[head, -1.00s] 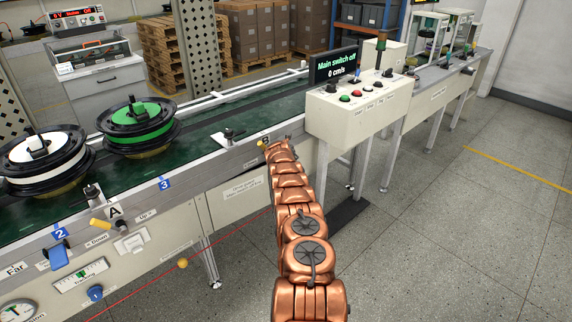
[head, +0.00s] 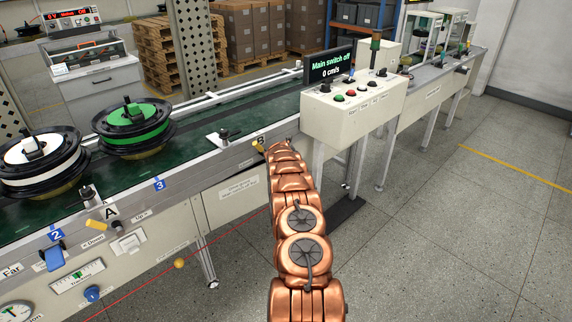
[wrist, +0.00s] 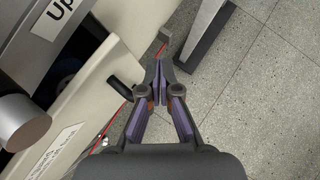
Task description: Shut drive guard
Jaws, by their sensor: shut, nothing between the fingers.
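A pale panel with a printed label, apparently the drive guard (head: 238,206), is below the belt edge, left of my arm in the head view. In the wrist view a cream panel (wrist: 90,95) with a dark stub handle (wrist: 121,88) lies just left of my fingers. I cannot tell for sure whether it stands open. My gripper (wrist: 160,66) is shut and empty, its tips pointing at a small grey bracket with a reddish end. In the head view the fingers are hidden behind my copper arm.
The control box (head: 350,115) stands right of my arm, its display reading "Main switch off". A yellow-ended lever (head: 258,146) is at B. A red cord (head: 135,300) runs low along the conveyor (head: 190,155). Floor to the right is clear.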

